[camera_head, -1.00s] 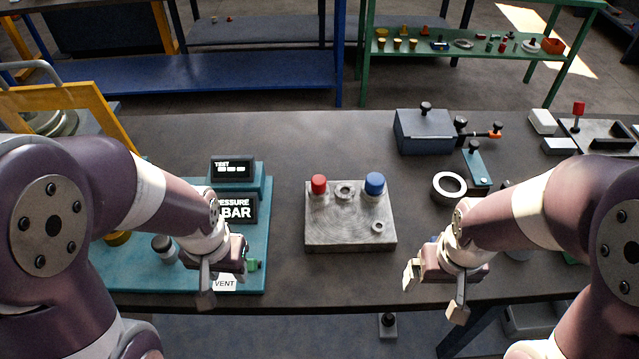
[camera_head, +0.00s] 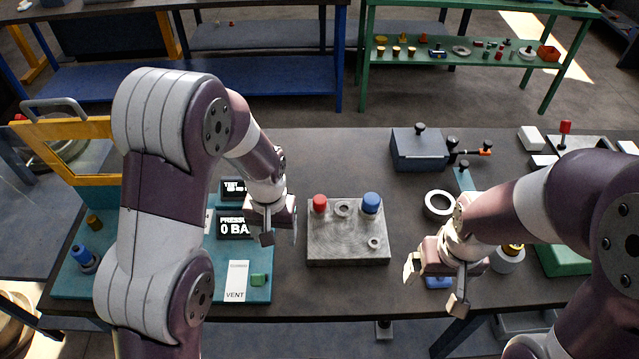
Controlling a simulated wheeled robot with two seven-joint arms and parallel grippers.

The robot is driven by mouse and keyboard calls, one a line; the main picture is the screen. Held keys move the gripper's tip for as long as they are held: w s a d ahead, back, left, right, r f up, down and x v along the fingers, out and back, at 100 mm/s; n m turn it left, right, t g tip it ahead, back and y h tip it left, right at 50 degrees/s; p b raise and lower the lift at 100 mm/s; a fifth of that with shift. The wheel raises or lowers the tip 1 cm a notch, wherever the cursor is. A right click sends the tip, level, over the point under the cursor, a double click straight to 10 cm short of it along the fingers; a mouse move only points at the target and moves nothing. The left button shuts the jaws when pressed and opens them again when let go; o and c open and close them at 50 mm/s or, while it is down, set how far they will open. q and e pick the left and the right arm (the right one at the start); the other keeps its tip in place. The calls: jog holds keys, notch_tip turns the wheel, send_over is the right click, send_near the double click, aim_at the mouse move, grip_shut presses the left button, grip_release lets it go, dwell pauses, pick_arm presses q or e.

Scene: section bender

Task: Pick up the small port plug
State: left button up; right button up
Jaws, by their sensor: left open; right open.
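A grey metal block (camera_head: 347,245) sits on the bench in the middle of the head view. A small red-capped plug (camera_head: 319,203) stands upright at its back left. A larger blue-capped plug (camera_head: 371,202) stands at its back right. Two open ports show in the block's top. My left gripper (camera_head: 280,236) is open and empty, just left of the block and near the red plug, apart from it in the picture.
A teal test panel (camera_head: 190,286) with displays lies at left, partly behind my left arm. A yellow frame (camera_head: 30,135) stands at its back. A white ring (camera_head: 440,204), a blue-grey box (camera_head: 418,153) and a grey cylinder (camera_head: 508,262) are at right. The bench behind the block is clear.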

pick_arm(q)
jog(key=w+d+n+p, duration=0.4)
jog(key=w+d, duration=0.3)
jog(key=w, duration=0.5)
jog(key=n+b, duration=0.7)
send_over(320, 200)
notch_tip(320, 200, down, 4)
jog(key=shift+d+r, duration=0.15)
jog(key=shift+r, duration=0.1)
notch_tip(320, 200, down, 5)
jog(key=p, duration=0.3)
jog(key=shift+f+p, duration=0.15)
jog(key=shift+p, duration=0.25)
jog(key=shift+f, duration=0.4)
pick_arm(e)
jog(key=r, duration=0.3)
jog(key=shift+w+r, duration=0.2)
jog(key=shift+r, duration=0.1)
pick_arm(q)
jog(key=c, duration=1.1)
pick_arm(e)
jog(key=shift+s, duration=0.1)
